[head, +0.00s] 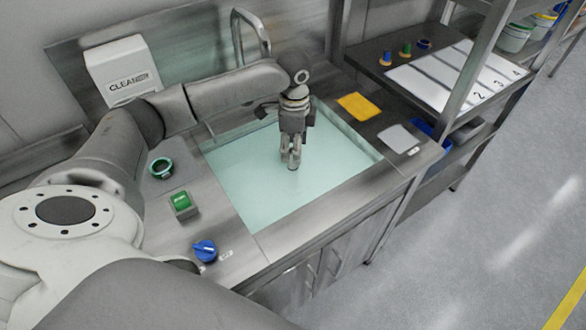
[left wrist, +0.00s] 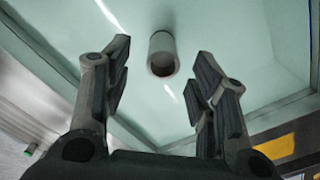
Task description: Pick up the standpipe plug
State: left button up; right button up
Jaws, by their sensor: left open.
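The standpipe plug (left wrist: 162,55) is a short grey tube with an open dark end, standing in the pale green sink basin. In the left wrist view it lies between the two fingers but beyond their tips, with clear space on both sides. My left gripper (head: 291,162) is open and empty, pointing down over the middle of the basin. In the head view the gripper largely covers the spot where the plug is, so I cannot make the plug out clearly there. My right gripper is not in view.
The sink basin (head: 240,200) has a raised steel rim and a tap (head: 252,30) behind it. A green ring (head: 161,168), green button box (head: 181,204) and blue knob (head: 205,251) are on the left counter. A yellow cloth (head: 360,106) and white pad (head: 398,139) lie right.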

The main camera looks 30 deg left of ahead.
aim_at(293, 171)
pick_arm(q)
notch_tip(293, 171, down, 6)
jog(key=shift+a+p, duration=0.2)
jog(key=shift+p, duration=0.2)
jog(key=shift+c, duration=0.2)
grip_shut()
jog(key=shift+w+r, duration=0.1)
